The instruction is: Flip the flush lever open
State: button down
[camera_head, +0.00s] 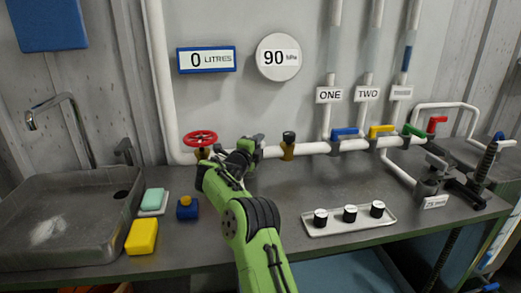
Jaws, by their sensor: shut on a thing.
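My green arm reaches over the counter from the bottom middle. My gripper (244,152) is at the white pipe, between the red handwheel (201,138) and a brass valve with a black knob (288,146). It is shut on a dark grey lever (259,138) at the pipe, which I take to be the flush lever. The gripper and wrist hide most of this lever and its valve. No flush label is readable, and the lever's exact angle cannot be told.
Blue (345,132), yellow (381,130) and green (414,131) levers line the pipe to the right. A sink (60,225), yellow sponge (142,237) and blue block (187,210) are left of my arm.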

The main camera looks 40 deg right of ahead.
jog(key=shift+a+m+g+h, duration=0.15)
jog(key=shift+m+g+h, duration=0.15)
jog(key=shift+g, duration=0.3)
jog(key=c, duration=1.2)
grip_release()
jog(key=shift+c, duration=0.2)
jog(key=shift+a, duration=0.1)
jog(key=b+v, duration=0.4)
jog(key=v, duration=1.1)
jog(key=shift+s+a, duration=0.2)
jog(key=shift+a, duration=0.05)
